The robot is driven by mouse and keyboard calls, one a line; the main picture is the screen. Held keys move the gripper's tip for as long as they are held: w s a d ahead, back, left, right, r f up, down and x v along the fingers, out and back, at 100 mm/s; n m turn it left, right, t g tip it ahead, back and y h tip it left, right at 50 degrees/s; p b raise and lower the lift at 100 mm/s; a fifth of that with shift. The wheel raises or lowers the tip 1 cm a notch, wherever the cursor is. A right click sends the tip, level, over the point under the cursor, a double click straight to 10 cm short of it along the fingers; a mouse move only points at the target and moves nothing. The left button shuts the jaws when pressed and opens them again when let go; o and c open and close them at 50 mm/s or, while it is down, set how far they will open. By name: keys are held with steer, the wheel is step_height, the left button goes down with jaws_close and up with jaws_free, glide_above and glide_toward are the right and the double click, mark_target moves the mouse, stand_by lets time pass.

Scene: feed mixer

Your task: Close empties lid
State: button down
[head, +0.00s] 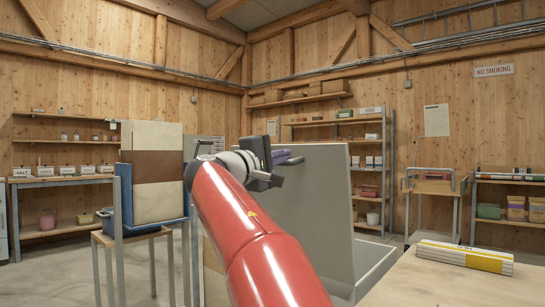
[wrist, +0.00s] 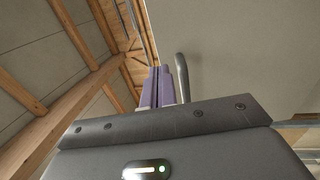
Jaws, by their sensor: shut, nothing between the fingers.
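A large grey panel (head: 315,200), which looks like the empties lid, stands nearly upright in front of me in the head view, with a pale ledge (head: 378,270) at its lower right. My gripper (head: 290,160) is at the panel's upper left edge, its purple fingers together and empty. In the wrist view the fingers (wrist: 157,88) point along the pale panel surface (wrist: 230,50). A grey curved bar (wrist: 182,78), perhaps a handle, is just right of the fingers. I cannot tell whether they touch it. My red arm hides the panel's lower left.
A wooden table (head: 450,285) with a yellow and white package (head: 465,257) is at the right. A stand with a blue tray (head: 145,228) and tall sacks (head: 157,170) is at the left. Shelves line the back walls. Floor shows between the stands.

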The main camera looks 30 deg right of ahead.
mark_target(309, 147)
steer(key=p+x, duration=0.1)
steer(key=x, duration=0.7)
steer(key=shift+w+d+p, duration=0.1)
steer(key=shift+d+p, duration=0.15)
steer(key=shift+p, duration=0.15)
steer(key=shift+d+r, duration=0.1)
